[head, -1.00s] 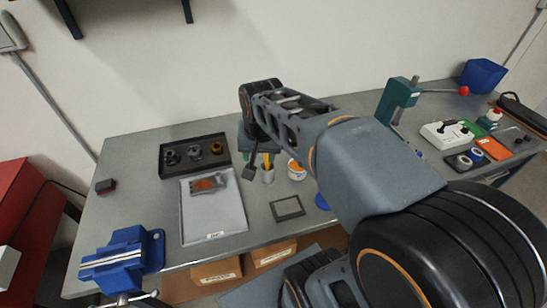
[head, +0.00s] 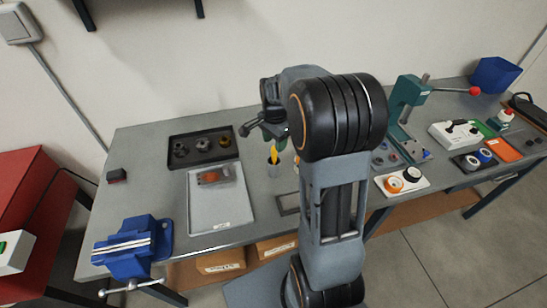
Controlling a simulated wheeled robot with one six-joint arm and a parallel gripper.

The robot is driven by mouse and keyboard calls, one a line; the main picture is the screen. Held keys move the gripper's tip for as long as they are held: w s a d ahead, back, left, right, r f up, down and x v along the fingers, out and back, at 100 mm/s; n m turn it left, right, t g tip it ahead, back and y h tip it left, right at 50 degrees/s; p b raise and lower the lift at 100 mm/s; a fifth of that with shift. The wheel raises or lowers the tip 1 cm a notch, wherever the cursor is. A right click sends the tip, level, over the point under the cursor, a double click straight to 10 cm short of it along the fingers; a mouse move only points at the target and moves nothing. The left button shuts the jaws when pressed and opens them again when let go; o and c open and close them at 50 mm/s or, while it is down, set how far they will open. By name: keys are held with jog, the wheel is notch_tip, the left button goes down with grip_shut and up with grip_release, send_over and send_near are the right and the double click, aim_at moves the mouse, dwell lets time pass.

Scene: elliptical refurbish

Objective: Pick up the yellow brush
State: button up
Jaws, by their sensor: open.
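The yellow brush (head: 273,155) stands about upright in a small grey cup (head: 276,170) on the workbench, right of the light grey tray. Only its yellow part shows clearly; its lower end is hidden in the cup. My gripper (head: 263,134) is open, just above and slightly left of the brush in the picture. My arm hides part of the gripper, and I cannot tell how far it is from the brush in depth.
A dark tray (head: 171,160) with several round parts lies behind the light grey tray (head: 248,222). A blue vise (head: 130,245) is at the front left edge. A green press (head: 405,98) stands to the right. An orange-and-white container (head: 296,165) is mostly hidden behind my arm.

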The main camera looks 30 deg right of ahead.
jog(key=p, duration=0.2)
send_over(274, 164)
jog(key=shift+w+d+f, duration=0.1)
jog(key=shift+w+f, duration=0.1)
jog(key=shift+f, duration=1.3)
jog(key=shift+w+d+f, duration=0.1)
jog(key=shift+w+f, duration=0.05)
jog(key=shift+f, duration=1.3)
jog(key=shift+b, duration=0.3)
jog(key=shift+c, duration=0.2)
grip_shut()
